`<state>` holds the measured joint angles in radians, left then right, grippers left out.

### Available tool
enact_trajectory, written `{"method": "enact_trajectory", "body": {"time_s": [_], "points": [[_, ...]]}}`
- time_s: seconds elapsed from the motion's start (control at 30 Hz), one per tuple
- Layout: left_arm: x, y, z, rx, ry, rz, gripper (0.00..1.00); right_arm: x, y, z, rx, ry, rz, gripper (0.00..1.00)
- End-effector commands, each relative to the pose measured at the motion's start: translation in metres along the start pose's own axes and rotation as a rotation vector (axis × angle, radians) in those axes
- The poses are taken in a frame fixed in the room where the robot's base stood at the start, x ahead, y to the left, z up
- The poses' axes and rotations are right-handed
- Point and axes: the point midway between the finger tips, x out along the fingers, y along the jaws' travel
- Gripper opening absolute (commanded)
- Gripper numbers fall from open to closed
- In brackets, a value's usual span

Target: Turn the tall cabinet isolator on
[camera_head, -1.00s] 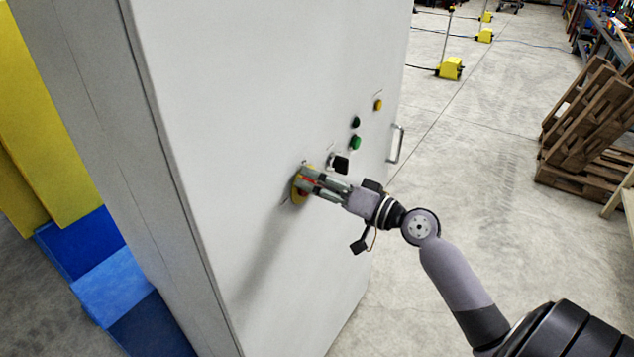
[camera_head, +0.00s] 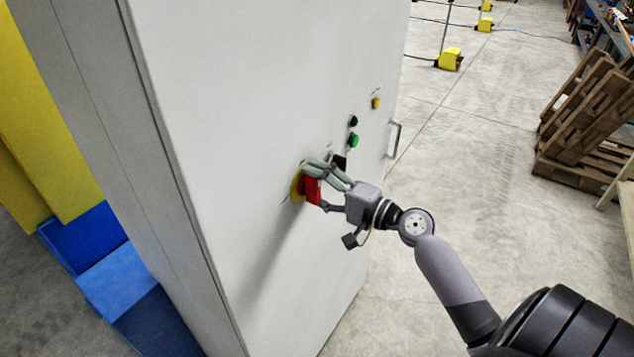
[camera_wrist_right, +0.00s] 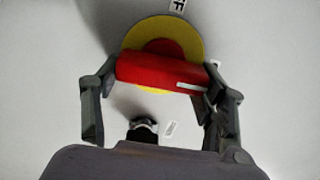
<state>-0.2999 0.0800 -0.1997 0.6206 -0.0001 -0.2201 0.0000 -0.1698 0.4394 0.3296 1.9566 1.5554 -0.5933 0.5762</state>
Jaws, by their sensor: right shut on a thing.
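The tall grey cabinet (camera_head: 225,120) fills the middle of the head view. Its isolator has a red handle (camera_head: 313,190) on a yellow round plate (camera_head: 296,185). My right gripper (camera_head: 314,184) is shut on the red handle, one finger above it and one below in the head view. In the right wrist view the fingers sit at the two ends of the red handle (camera_wrist_right: 160,72), in front of the yellow plate (camera_wrist_right: 188,34). A white stripe marks the handle's right end there. My left gripper is not in view.
A black knob (camera_head: 339,161), partly behind my gripper, a green button (camera_head: 353,140), a dark button (camera_head: 353,121) and a yellow one (camera_head: 376,103) are on the same door. A door handle (camera_head: 394,139) stands out at the right edge. Wooden pallets (camera_head: 585,120) stand far right.

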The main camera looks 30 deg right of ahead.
Motion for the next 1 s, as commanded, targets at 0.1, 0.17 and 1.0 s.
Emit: {"method": "enact_trajectory", "body": {"time_s": [0.1,0.17,1.0], "points": [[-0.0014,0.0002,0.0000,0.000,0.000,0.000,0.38,-0.0001,0.0010,0.0003,0.023,-0.001,0.002,0.38],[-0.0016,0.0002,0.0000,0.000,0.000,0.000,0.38,-0.0001,0.0012,0.0003,0.030,-0.001,0.002,0.38],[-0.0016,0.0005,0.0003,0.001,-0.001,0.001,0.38,0.0000,0.0008,0.0001,0.034,0.000,0.001,0.87]]}}
